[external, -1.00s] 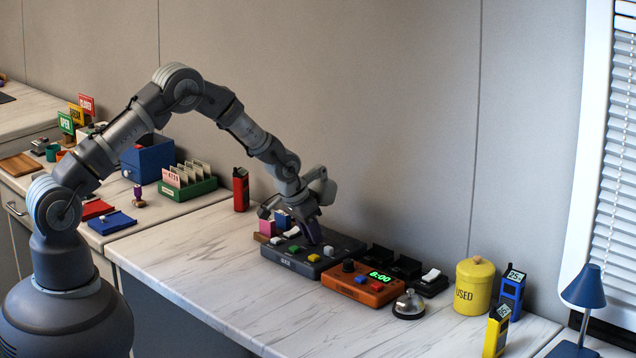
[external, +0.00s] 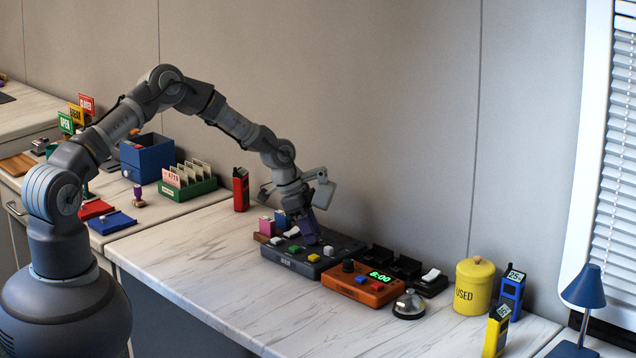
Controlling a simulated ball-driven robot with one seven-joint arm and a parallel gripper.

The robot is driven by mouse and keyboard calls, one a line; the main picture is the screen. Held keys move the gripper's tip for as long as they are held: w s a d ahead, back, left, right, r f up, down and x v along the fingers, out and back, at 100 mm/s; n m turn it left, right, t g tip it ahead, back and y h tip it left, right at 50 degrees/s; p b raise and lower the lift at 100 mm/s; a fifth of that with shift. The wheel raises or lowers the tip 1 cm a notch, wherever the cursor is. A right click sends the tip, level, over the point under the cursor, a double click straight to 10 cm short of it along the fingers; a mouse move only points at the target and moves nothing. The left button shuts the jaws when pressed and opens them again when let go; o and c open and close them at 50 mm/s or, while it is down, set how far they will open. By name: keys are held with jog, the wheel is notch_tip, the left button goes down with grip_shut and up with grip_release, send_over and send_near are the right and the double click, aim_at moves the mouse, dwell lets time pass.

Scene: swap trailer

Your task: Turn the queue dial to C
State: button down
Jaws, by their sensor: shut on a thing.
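A dark grey console (external: 290,264) with several coloured buttons sits on the marble-look counter, near the wall. My gripper (external: 309,239) reaches down to the top of this console, its purple-dark fingers shut on a small part there. The fingers hide that part, so I cannot see the dial's shape, its pointer or its letters. A green button (external: 294,248), a yellow button (external: 313,258) and a white button (external: 328,250) show around the fingers.
An orange timer box (external: 365,287) with a black knob stands just right of the console, then a bell (external: 409,305) and a yellow canister (external: 474,287). The front counter is clear.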

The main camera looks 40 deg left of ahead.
jog(key=shift+m+g, duration=0.3)
jog(key=shift+m, duration=0.3)
jog(key=c, duration=0.9)
grip_release()
jog(key=shift+f, duration=0.1)
jog(key=p+v, duration=0.2)
jog(key=v, duration=0.6)
jog(key=shift+p, duration=0.4)
